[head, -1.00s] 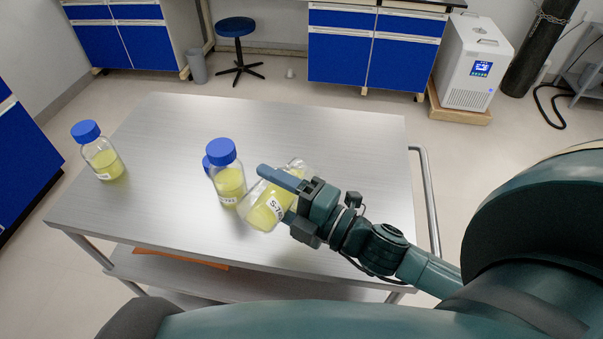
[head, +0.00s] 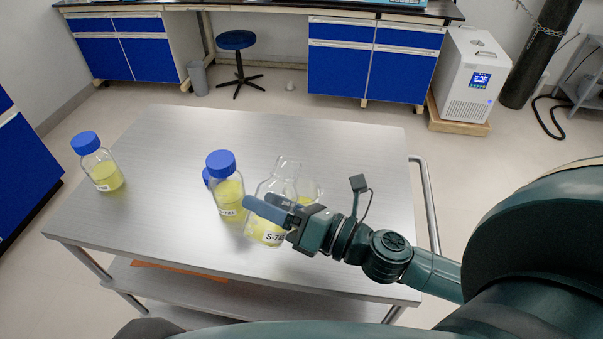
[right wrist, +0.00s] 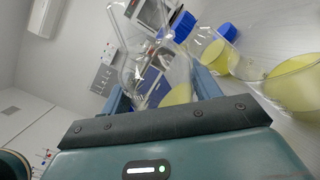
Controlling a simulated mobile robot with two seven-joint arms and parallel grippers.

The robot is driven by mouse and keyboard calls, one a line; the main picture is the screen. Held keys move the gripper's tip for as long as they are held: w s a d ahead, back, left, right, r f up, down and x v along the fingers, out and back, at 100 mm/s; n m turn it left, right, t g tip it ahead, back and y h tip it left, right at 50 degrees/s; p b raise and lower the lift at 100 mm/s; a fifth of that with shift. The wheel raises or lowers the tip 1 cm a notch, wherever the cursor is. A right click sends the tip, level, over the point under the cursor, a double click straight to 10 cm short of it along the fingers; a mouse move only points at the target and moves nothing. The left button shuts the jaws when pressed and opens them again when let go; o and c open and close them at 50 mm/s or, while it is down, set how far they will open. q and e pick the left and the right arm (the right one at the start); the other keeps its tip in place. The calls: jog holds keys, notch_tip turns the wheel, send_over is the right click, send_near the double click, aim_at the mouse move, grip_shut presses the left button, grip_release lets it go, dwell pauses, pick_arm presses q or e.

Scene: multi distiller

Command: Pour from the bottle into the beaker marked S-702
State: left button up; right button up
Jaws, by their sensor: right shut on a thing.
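My right gripper (head: 285,210) is shut on an open clear glass bottle (head: 285,172) with yellow liquid low in it. The bottle stands roughly upright; its white label reads about "S-74", the last part unclear. In the right wrist view the bottle (right wrist: 150,62) sits between the fingers (right wrist: 160,100). A clear beaker (head: 312,192) with pale yellow liquid is just behind and right of the bottle, partly covered. It seems to be the open vessel (right wrist: 298,85) at the right of the wrist view. Its marking cannot be read. My left gripper is not in view.
A blue-capped bottle (head: 228,192) of yellow liquid stands close left of the held bottle, with another blue cap (head: 206,176) behind it. One more capped bottle (head: 101,168) is at the table's left. The metal table (head: 165,235) is clear between them and at the back right.

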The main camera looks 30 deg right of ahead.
jog(key=f+n+b, duration=0.1)
jog(key=n, duration=0.1)
jog(key=f+n+b, duration=0.1)
jog(key=f, duration=0.1)
jog(key=shift+s+a+f+n, duration=0.2)
jog(key=shift+a+n, duration=0.15)
jog(key=shift+n, duration=0.05)
notch_tip(320, 180, down, 3)
jog(key=n+b, duration=0.1)
jog(key=b, duration=0.2)
jog(key=shift+s+a+f, duration=0.1)
jog(key=shift+a, duration=0.05)
jog(key=shift+s+a+r+n+p, duration=0.1)
jog(key=shift+r+n+p, duration=0.3)
jog(key=shift+n+p, duration=0.35)
jog(key=shift+s+a+f+n+g, duration=0.1)
jog(key=shift+a+f+n+g, duration=0.05)
jog(key=shift+n, duration=0.45)
jog(key=shift+s+a+f+n+g, duration=0.1)
jog(key=shift+f+n+g, duration=0.05)
jog(key=shift+n, duration=0.4)
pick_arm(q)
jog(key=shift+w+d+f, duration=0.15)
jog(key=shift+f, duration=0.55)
pick_arm(e)
jog(key=shift+n, duration=0.3)
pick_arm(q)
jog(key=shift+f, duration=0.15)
pick_arm(e)
jog(key=shift+w, duration=0.1)
